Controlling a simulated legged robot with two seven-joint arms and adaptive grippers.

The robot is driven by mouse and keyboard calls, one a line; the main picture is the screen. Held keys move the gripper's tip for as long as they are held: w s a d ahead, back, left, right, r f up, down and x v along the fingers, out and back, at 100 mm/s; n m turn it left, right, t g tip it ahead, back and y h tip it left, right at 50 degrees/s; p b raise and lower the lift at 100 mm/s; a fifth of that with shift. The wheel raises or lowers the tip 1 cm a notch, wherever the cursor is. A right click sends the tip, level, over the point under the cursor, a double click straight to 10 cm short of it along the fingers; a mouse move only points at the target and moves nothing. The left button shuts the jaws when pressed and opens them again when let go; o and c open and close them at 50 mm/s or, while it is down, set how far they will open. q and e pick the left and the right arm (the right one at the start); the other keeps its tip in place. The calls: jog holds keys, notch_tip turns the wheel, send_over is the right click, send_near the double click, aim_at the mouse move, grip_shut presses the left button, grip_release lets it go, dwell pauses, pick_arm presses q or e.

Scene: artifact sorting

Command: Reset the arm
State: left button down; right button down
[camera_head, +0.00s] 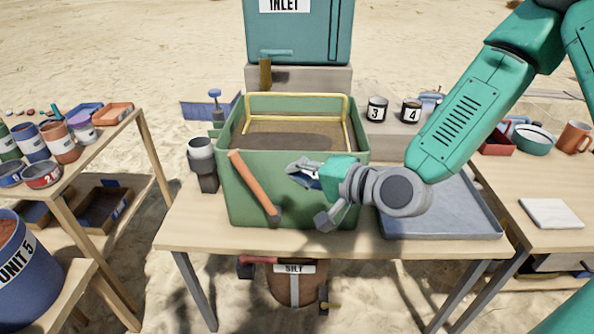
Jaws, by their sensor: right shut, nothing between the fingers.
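My right arm comes in from the upper right, teal with grey joints. My right gripper (308,174) is in front of the right part of the green bin (290,205), near its front wall. Its fingers are shut with nothing seen between them. I cannot tell whether it touches the bin. A tool with an orange handle (252,183) leans against the bin's front wall, left of the gripper. My left gripper is not in view.
A blue-grey tray (455,225) lies on the table right of the bin, partly under my arm. A dark-and-white cylinder (202,165) stands left of the bin. Jars 3 (376,109) and 4 (411,112) stand behind. Side tables hold cans at left and bowls at right.

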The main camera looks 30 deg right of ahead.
jog(key=shift+a, duration=0.2)
jog(key=shift+f, duration=0.1)
jog(key=s+f+n+g+h, duration=0.1)
jog(key=s+f+n+g, duration=0.25)
jog(key=s+f, duration=0.45)
jog(key=s+f+n+g+h, duration=0.25)
jog(key=s+f+g, duration=0.2)
jog(key=f, duration=0.65)
jog(key=s+d+f+n+g+h, duration=0.1)
jog(key=s+f+n+g, duration=0.1)
jog(key=s, duration=0.5)
jog(key=s+d+f+n+g+h, duration=0.1)
jog(key=s+d+f+n+g, duration=0.1)
jog(key=s+f, duration=0.4)
jog(key=shift+s+d+f+n+g, duration=0.25)
jog(key=shift+s+f+n+g, duration=0.25)
jog(key=shift+s+n, duration=0.45)
jog(key=shift+r, duration=0.1)
jog(key=shift+w+a, duration=0.1)
jog(key=shift+a, duration=0.1)
jog(key=shift+d, duration=0.1)
